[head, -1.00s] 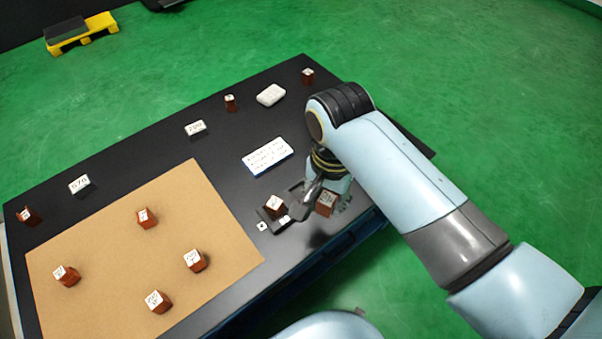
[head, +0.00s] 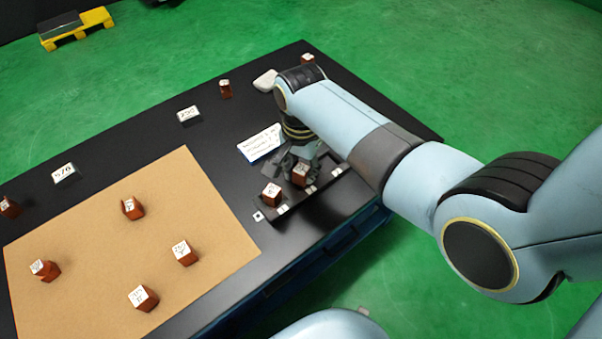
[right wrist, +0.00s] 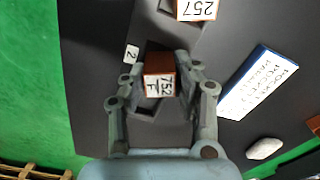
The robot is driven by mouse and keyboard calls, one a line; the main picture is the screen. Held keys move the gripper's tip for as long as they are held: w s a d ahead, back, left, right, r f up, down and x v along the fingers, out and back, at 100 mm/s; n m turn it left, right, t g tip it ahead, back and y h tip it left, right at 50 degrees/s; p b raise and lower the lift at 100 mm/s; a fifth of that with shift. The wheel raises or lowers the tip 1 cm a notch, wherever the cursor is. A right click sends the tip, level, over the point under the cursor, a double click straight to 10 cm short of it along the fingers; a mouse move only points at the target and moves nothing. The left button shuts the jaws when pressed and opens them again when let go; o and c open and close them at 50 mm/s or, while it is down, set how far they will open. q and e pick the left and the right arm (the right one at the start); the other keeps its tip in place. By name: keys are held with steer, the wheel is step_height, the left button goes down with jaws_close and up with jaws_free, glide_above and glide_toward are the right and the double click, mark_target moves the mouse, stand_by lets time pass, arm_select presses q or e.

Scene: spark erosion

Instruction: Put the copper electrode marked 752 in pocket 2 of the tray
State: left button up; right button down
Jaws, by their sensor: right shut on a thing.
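The copper electrode marked 752 (right wrist: 159,82) is gripped between the fingers of my right gripper (right wrist: 161,70). In the head view this electrode (head: 300,178) is at the dark tray (head: 322,183), beside another copper block. My right gripper (head: 300,162) is shut on it. The label 2 (right wrist: 131,54) lies just left of the held electrode in the right wrist view. A dark pocket opening (right wrist: 146,110) shows just below it there. I cannot tell whether the electrode's lower end is inside a pocket. My left gripper is not in view.
A copper block marked 257 (right wrist: 197,9) stands at the tray's near end, also in the head view (head: 271,194). A lettered card (head: 260,143) lies behind the tray. Several copper blocks stand on the brown mat (head: 95,215). A white item (head: 265,80) lies farther back.

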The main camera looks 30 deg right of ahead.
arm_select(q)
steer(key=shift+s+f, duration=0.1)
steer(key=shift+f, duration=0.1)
arm_select(e)
steer(key=shift+f, duration=0.35)
steer(key=shift+f, duration=0.1)
steer(key=shift+f, duration=0.1)
steer(key=shift+s+f, duration=0.25)
steer(key=shift+f, duration=0.2)
steer(key=c, duration=1.4)
jaws_free()
steer(key=shift+s, duration=0.1)
steer(key=o, duration=0.4)
steer(key=shift+f, duration=0.25)
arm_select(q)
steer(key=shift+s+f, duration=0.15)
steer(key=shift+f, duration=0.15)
